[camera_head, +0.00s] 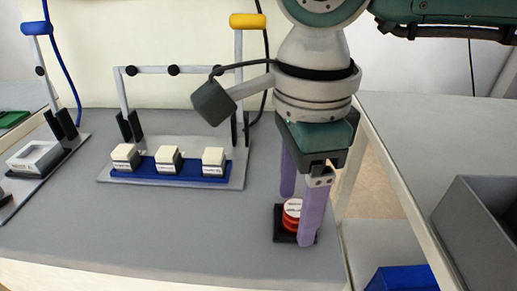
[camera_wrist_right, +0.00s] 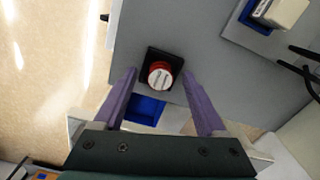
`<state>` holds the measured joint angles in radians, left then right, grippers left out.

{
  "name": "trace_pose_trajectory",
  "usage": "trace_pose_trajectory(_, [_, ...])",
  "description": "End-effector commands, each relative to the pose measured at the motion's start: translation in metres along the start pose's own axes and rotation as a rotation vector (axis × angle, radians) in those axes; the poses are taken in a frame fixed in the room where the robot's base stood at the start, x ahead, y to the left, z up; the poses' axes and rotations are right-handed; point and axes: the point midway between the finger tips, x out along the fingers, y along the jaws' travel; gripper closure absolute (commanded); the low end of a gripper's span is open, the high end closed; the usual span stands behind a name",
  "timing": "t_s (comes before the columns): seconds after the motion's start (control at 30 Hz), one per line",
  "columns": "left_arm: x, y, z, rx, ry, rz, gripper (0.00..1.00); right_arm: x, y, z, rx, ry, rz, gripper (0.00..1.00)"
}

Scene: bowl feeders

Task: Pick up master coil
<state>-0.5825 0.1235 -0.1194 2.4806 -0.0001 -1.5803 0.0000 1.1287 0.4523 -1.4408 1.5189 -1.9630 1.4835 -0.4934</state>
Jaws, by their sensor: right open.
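The master coil appears to be the red round piece (camera_head: 291,212) with a white printed top, sitting in a small black square holder (camera_head: 281,236) near the table's front right edge. In the head view the nearer purple finger hides part of it. My right gripper (camera_head: 299,220) points down over it, open and empty, with one finger behind and one in front. In the right wrist view the coil (camera_wrist_right: 160,75) lies between the open fingertips (camera_wrist_right: 159,82). I cannot tell whether the fingers touch the holder. My left gripper is not in view.
A blue tray (camera_head: 150,172) with three white-topped blocks stands on a grey plate to the left, under a frame. A grey box (camera_head: 490,225) and a blue bin (camera_head: 402,279) are at right. The table between tray and holder is clear.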

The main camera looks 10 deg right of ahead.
Motion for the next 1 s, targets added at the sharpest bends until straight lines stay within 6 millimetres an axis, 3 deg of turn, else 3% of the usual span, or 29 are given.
trace_pose_trajectory(0.17, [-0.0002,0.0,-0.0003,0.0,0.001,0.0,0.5,-0.0002,0.0,0.0001,0.0,0.0,0.0,0.27])
trace_pose_trajectory(0.8, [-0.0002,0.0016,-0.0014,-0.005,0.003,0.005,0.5,-0.0006,-0.0001,0.0001,0.0,-0.001,0.0,0.99])
trace_pose_trajectory(1.0, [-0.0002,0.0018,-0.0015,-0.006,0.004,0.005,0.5,-0.0007,-0.0002,0.0001,0.0,-0.001,-0.001,1.0])
